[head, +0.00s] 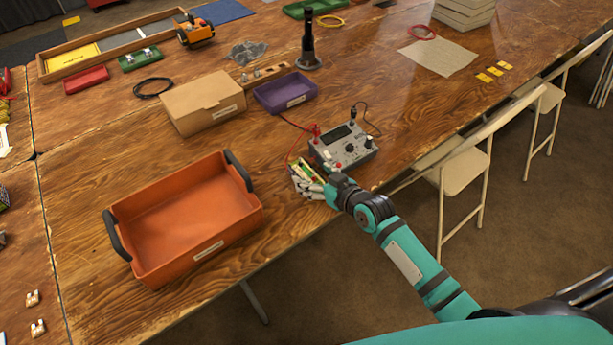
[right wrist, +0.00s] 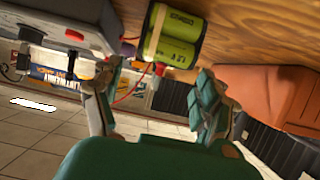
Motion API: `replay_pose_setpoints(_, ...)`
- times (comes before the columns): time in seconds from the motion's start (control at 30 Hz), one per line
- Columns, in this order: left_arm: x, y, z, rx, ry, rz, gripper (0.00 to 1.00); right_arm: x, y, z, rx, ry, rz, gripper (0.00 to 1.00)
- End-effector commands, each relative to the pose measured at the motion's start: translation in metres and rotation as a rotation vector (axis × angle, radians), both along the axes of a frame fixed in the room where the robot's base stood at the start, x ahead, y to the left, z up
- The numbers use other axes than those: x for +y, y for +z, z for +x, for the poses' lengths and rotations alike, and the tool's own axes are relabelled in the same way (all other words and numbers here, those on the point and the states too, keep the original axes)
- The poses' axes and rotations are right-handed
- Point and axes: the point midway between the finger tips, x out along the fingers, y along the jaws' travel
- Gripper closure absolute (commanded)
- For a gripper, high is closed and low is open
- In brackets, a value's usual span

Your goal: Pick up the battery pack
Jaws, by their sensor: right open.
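The battery pack (head: 306,169) lies on the wooden table beside the grey meter box (head: 343,146), partly hidden by my right gripper in the head view. In the right wrist view the battery pack (right wrist: 171,36) shows yellow-green cells with dark print, and thin red leads by it. My right gripper (head: 311,187) is at the pack's near side. In the right wrist view its two fingers (right wrist: 158,82) are spread and empty, with the pack beyond the gap between their tips. I cannot tell whether a finger touches it. My left gripper is not in view.
An orange tray (head: 248,207) with black handles stands left of the pack. A purple bin (head: 284,94) and a cardboard box (head: 203,104) stand behind. Red leads run from the meter towards the pack. The table edge is close, with folding chairs (head: 462,180) at right.

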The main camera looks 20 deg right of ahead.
Motion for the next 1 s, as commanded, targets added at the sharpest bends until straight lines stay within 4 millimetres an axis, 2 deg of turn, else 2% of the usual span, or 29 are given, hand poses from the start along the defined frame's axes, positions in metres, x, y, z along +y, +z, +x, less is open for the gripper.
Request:
replay_pose_setpoints(0.27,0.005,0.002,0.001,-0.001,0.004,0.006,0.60,0.007,-0.006,0.020,0.000,0.000,0.000,0.25)
replay_pose_setpoints(0.53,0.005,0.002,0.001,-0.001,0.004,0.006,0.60,0.018,-0.018,0.054,-0.001,0.001,0.001,0.25)
replay_pose_setpoints(0.83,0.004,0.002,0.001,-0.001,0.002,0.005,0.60,0.019,-0.020,0.058,0.000,0.001,0.000,0.25)
replay_pose_setpoints(1.0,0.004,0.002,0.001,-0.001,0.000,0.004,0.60,0.019,-0.020,0.058,0.000,0.001,0.000,0.46)
